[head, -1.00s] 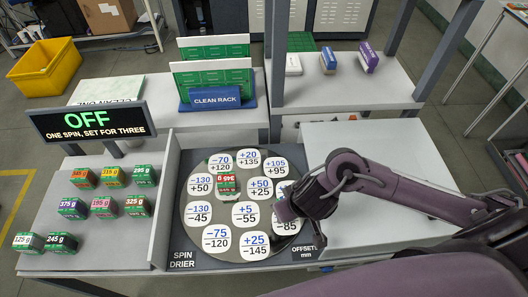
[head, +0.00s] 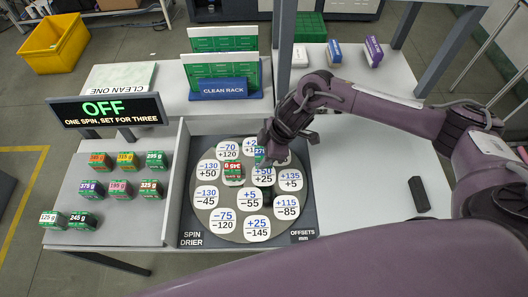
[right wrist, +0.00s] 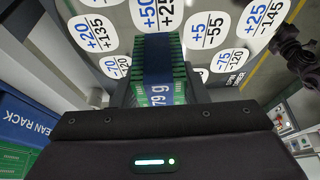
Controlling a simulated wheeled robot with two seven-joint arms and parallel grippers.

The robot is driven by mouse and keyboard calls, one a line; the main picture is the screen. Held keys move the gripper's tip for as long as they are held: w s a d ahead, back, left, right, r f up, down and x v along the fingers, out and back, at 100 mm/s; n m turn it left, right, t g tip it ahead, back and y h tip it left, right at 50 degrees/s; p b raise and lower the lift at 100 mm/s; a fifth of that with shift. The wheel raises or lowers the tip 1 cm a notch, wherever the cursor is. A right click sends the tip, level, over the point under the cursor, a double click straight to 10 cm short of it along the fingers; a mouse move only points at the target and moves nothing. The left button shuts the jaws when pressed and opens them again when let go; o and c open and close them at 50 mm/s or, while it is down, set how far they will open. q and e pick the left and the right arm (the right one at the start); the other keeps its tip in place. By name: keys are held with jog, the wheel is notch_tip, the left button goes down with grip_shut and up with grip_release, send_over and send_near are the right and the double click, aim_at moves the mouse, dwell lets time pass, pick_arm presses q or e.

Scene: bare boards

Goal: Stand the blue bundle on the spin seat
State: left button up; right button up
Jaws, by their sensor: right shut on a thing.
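My right gripper (head: 275,157) is shut on the blue bundle (head: 259,153), a green stack with a blue band. In the right wrist view the bundle (right wrist: 158,62) is between the jaws, with part of a weight printed on the band. It is over the upper right of the round spin drier disc (head: 216,222), by the +50 +25 mark. I cannot tell whether it touches the disc. A red-banded bundle (head: 233,173) stands on the disc to its left. Number marks on the disc show offsets; some are hidden behind the gripper. My left gripper is not in view.
Several other bundles (head: 121,188) stand on the grey board at left. The sign (head: 108,109) reads OFF, one spin, set for three. A blue clean rack (head: 224,90) with green boards stands behind. A black object (head: 419,195) lies on the white top at right.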

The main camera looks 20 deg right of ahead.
notch_tip(320, 180, down, 7)
jog(key=b, duration=0.5)
jog(key=shift+r, duration=0.15)
jog(key=shift+f+b, duration=0.3)
jog(key=shift+f, duration=0.25)
jog(key=shift+f, duration=0.3)
jog(key=o, duration=1.2)
notch_tip(320, 180, up, 10)
jog(key=p, duration=1)
